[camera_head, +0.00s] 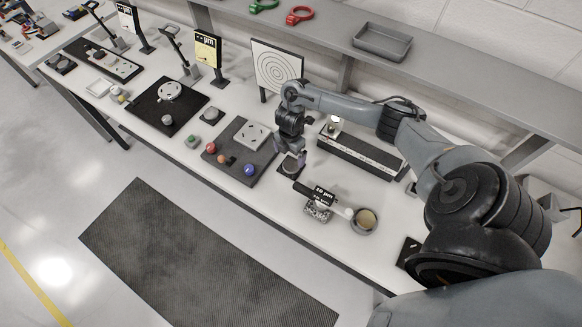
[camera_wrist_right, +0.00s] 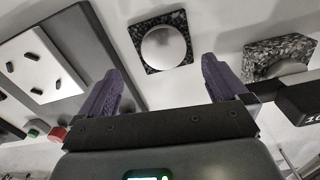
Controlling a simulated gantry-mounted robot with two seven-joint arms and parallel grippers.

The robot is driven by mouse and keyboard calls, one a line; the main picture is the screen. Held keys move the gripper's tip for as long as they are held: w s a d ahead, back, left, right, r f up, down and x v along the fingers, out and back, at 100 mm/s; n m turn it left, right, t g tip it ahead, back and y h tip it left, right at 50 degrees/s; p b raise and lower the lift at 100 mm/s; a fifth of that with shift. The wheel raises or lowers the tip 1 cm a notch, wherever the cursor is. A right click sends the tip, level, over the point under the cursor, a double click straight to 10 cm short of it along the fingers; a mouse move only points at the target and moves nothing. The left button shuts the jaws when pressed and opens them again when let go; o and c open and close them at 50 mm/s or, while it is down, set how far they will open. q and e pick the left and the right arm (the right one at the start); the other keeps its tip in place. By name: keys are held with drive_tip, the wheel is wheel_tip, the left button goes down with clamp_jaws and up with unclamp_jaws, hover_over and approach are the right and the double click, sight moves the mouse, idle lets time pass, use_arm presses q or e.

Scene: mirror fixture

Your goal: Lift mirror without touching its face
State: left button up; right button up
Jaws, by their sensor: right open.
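The mirror (camera_wrist_right: 163,47) is a round, pale disc that lies on a dark speckled square base (camera_wrist_right: 150,66) in the right wrist view. In the head view the base (camera_head: 291,170) is just below my right gripper (camera_head: 290,157), which partly hides it. My right gripper, with purple fingers, is open and empty, and it also shows in the wrist view (camera_wrist_right: 161,72). The mirror lies beyond the fingertips there, between their lines, with no visible contact. My left gripper is not in view.
A dark board (camera_head: 239,170) with red, orange and blue knobs is left of the gripper. A speckled block (camera_head: 318,212) with a black display and a round dish (camera_head: 365,221) are to the right. A long dark rail (camera_head: 360,155) and a target panel (camera_head: 277,68) are behind.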

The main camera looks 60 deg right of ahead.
sight(291, 165)
drive_tip(key=shift+s+f, duration=0.2)
drive_tip(key=shift+f, duration=1)
drive_tip(key=shift+s+f, duration=0.15)
drive_tip(key=shift+f, duration=1.5)
drive_tip(key=shift+c, duration=0.2)
drive_tip(key=c, duration=1.2)
